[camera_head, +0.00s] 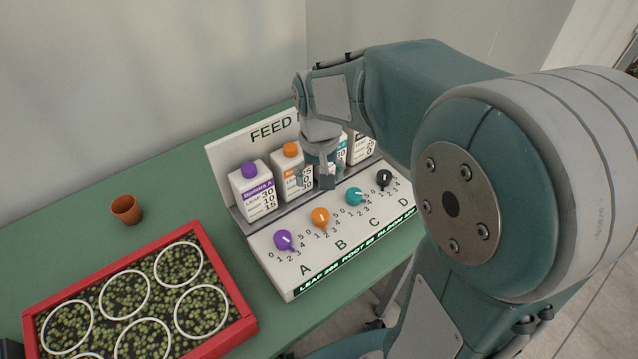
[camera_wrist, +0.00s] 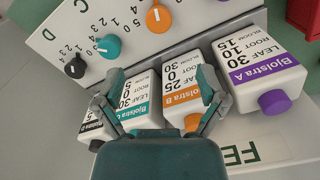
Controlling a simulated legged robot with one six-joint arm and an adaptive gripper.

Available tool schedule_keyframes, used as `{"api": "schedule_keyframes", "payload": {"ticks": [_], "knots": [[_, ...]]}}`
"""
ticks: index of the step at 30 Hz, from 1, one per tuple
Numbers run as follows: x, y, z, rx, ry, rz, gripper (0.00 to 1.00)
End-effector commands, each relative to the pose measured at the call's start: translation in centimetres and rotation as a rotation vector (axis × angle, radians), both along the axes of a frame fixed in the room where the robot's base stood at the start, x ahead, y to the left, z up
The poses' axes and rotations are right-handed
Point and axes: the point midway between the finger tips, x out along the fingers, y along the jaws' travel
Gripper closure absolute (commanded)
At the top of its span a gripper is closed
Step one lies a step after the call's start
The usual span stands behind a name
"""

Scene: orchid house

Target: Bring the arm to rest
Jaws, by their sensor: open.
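My arm reaches over the feed panel (camera_head: 330,245) from the right, bent with the wrist pointing down. My gripper (camera_head: 327,183) hangs above the panel, in front of the row of feed cartons. In the wrist view my gripper (camera_wrist: 160,92) is open, its two fingers spread, with the teal-labelled carton (camera_wrist: 138,105) and the orange-labelled carton (camera_wrist: 181,96) showing between and beneath them. I cannot tell whether the fingers touch a carton. Nothing is visibly held.
A purple-capped carton (camera_head: 252,192) stands at the row's left. Purple (camera_head: 284,240), orange (camera_head: 320,217), teal (camera_head: 355,196) and black (camera_head: 384,178) knobs line the panel. A red-framed tray (camera_head: 232,296) and a terracotta pot (camera_head: 127,209) are on the green table (camera_head: 60,235).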

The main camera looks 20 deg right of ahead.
Motion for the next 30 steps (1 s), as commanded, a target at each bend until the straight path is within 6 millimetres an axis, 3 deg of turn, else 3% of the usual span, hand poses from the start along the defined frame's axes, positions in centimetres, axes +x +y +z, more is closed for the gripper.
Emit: {"api": "schedule_keyframes", "payload": {"ticks": [16, 30], "knots": [[-0.6, 0.0, 0.8, 0.001, -0.025, 0.005, 0.09], [-8.1, -0.2, 6.8, -0.008, -0.278, 0.075, 0.09]]}}
